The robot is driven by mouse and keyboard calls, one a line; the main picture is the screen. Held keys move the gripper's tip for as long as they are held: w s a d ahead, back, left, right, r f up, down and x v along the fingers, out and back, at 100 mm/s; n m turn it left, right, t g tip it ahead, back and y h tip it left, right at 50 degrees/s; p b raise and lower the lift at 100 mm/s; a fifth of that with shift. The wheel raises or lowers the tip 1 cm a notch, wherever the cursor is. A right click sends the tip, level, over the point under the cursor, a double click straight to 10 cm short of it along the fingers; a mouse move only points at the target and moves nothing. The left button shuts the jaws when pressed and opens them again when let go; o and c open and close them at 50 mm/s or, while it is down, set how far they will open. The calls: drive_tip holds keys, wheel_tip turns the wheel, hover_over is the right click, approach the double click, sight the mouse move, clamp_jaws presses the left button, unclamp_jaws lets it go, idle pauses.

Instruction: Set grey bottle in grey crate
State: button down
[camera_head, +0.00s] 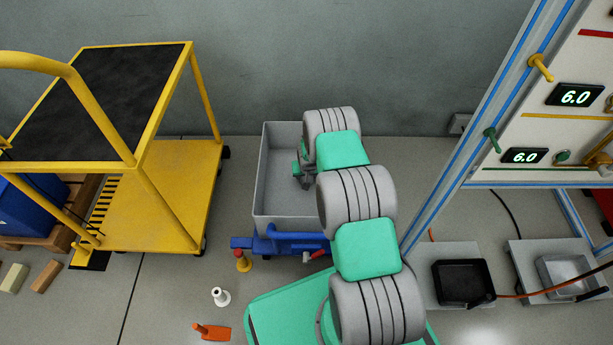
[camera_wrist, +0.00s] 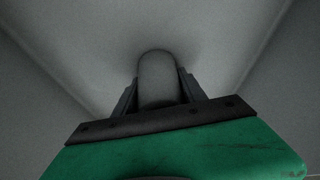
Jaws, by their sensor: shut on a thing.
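My gripper (camera_head: 301,176) is inside or over the crate's right part, partly covered by my arm. In the wrist view my gripper (camera_wrist: 159,78) is shut on the grey bottle (camera_wrist: 157,82), a rounded grey cylinder between the two dark fingers. The crate's pale inner walls and floor surround it in the wrist view. I cannot tell whether the bottle touches the crate floor. The bottle cannot be made out in the head view.
A yellow cart (camera_head: 170,190) stands left of the crate. A blue trolley base (camera_head: 285,243) lies under the crate. A metal-framed panel (camera_head: 560,110) is at the right, with a black tray (camera_head: 463,283) below. Small items (camera_head: 220,297) lie on the floor in front.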

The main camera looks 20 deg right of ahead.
drive_tip(key=shift+f, duration=0.25)
drive_tip(key=c, duration=0.7)
unclamp_jaws()
drive_tip(key=shift+s, duration=0.1)
drive_tip(key=shift+o, duration=0.2)
drive_tip(key=s+a+r+p, duration=0.2)
drive_tip(key=s+a+r, duration=0.1)
drive_tip(key=r, duration=0.8)
drive_tip(key=s+a+r+n+p, duration=0.15)
drive_tip(key=s+r, duration=0.25)
drive_tip(key=r, duration=0.7)
drive_tip(key=s+a+r+p, duration=0.1)
drive_tip(key=s+a+r, duration=0.2)
drive_tip(key=r, duration=0.9)
drive_tip(key=s+a+r, duration=0.2)
drive_tip(key=s+r, duration=0.1)
drive_tip(key=s, duration=0.4)
drive_tip(key=s+a+r+n+g, duration=0.1)
drive_tip(key=s+a+r, duration=0.1)
drive_tip(key=s+r, duration=0.2)
drive_tip(key=s+a+r+g+y, duration=0.1)
drive_tip(key=s+r, duration=0.3)
drive_tip(key=s, duration=0.6)
drive_tip(key=shift+s+a+r, duration=0.2)
drive_tip(key=shift+s+a, duration=0.2)
drive_tip(key=shift+a, duration=0.25)
